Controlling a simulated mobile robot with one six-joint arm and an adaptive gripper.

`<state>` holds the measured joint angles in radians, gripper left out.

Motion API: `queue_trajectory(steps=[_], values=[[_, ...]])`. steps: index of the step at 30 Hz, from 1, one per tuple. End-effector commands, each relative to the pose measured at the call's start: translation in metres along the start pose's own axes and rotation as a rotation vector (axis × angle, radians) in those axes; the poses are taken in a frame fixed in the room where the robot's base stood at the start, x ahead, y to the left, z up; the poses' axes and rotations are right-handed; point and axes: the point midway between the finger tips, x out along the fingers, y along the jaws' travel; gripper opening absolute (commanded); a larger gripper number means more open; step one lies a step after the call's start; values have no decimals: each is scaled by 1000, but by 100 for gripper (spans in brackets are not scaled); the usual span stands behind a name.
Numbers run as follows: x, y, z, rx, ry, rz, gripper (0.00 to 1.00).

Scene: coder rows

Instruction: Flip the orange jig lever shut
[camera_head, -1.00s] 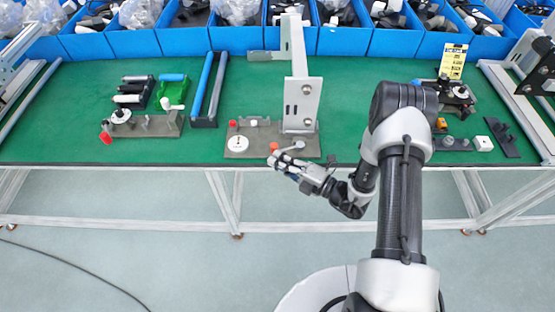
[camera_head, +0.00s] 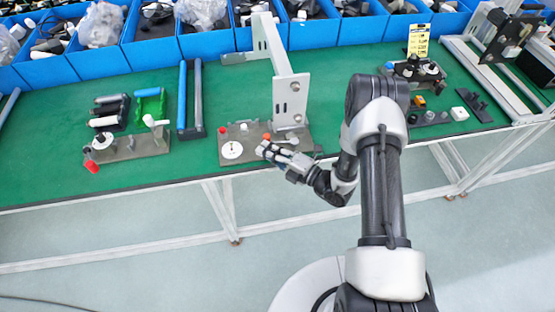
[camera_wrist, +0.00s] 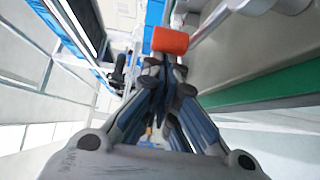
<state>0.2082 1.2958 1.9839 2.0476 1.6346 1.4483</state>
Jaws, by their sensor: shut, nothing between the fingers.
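The jig (camera_head: 255,158) is a grey plate near the table's front edge, with a tall light-grey bracket on its right. Its lever ends in an orange tip (camera_head: 266,137) above the plate; in the wrist view this is an orange cylinder (camera_wrist: 170,40) on a metal rod (camera_wrist: 212,22). My gripper (camera_head: 263,149) is shut and empty at the front of the jig, just in front of the orange tip. In the wrist view its fingertips (camera_wrist: 162,62) are right beside the cylinder; whether they touch it I cannot tell. The lever's exact angle is unclear.
The tall bracket (camera_head: 291,100) rises close behind my gripper. A second jig (camera_head: 135,147) with a red tip stands to the left. Blue bins line the back. Green table (camera_head: 345,60) is bare behind my arm.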

Motion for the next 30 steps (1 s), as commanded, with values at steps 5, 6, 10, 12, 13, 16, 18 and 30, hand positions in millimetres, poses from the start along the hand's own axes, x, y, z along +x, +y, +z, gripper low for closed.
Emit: queue_trajectory(steps=[5, 6, 10, 12, 13, 16, 18, 30], values=[[12, 0, 7, -2, 1, 1, 0], [15, 0, 8, -1, 1, 1, 0], [20, 0, 13, -1, 0, 1, 0], [22, 0, 15, -1, 0, 0, 0], [23, 0, 16, -1, 0, 0, 0], [25, 0, 18, -1, -1, 0, 0], [26, 0, 19, -1, -1, 0, 0], [27, 0, 20, 0, 0, 0, 0]])
